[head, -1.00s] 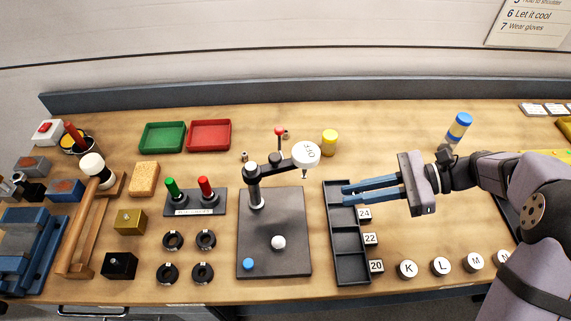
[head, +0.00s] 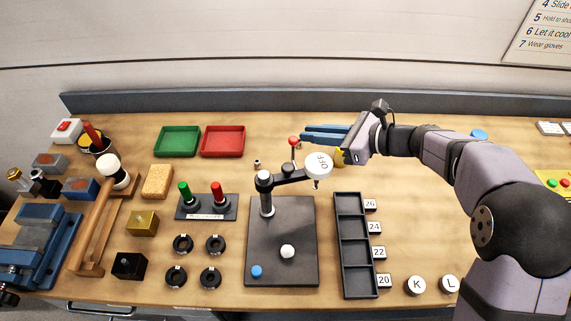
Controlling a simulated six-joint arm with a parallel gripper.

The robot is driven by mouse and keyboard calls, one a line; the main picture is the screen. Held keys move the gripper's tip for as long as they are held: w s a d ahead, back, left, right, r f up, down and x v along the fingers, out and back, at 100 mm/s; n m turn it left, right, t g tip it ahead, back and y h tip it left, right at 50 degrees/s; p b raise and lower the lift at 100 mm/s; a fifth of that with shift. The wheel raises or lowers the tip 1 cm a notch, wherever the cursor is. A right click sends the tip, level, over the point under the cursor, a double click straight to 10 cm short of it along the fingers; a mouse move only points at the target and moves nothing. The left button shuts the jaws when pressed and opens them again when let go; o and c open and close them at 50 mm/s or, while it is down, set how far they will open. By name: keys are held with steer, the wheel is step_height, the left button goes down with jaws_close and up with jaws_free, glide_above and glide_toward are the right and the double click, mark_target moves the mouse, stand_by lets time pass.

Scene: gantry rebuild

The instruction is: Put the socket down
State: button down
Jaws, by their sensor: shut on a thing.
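My gripper (head: 304,135), with two blue fingers, is at the back of the table, beside the red-knobbed lever and right of the red tray. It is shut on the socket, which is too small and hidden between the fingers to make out. The dark socket tray (head: 354,297) lies at the middle right, in front of my gripper; its compartments look empty. Number tags (head: 374,227) from 20 to 26 stand along its right side. A small metal piece (head: 257,163), perhaps another socket, stands on the table behind the press-like stand.
The stand's arm with a white OFF disc (head: 319,165) and a red-knobbed lever (head: 293,141) are close to my fingers. A green tray (head: 177,141) and a red tray (head: 223,141) lie left. Free table lies right of the tags.

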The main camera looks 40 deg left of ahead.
steer(key=shift+f, duration=0.1)
steer(key=p, duration=0.3)
glide_toward(286, 161)
steer(key=s+a+p, duration=0.1)
steer(key=s+a, duration=0.1)
steer(key=s, duration=0.1)
steer(key=shift+a+r+p, duration=0.2)
steer(key=shift+a+p, duration=0.2)
steer(key=shift+s+a+f+p, duration=0.1)
steer(key=shift+s+a+p, duration=0.2)
steer(key=shift+a, duration=0.45)
steer(key=shift+s+a+r+p, duration=0.1)
steer(key=shift+a+p, duration=0.35)
steer(key=shift+a, duration=0.3)
steer(key=shift+s+a+f+p, duration=0.15)
steer(key=shift+a+p, duration=0.2)
steer(key=shift+a, duration=0.4)
steer(key=shift+f, duration=0.5)
steer(key=shift+f, duration=0.2)
steer(key=c, duration=1.8)
jaws_free()
steer(key=shift+o, duration=0.2)
steer(key=shift+d+r, duration=0.1)
steer(key=shift+r, duration=0.15)
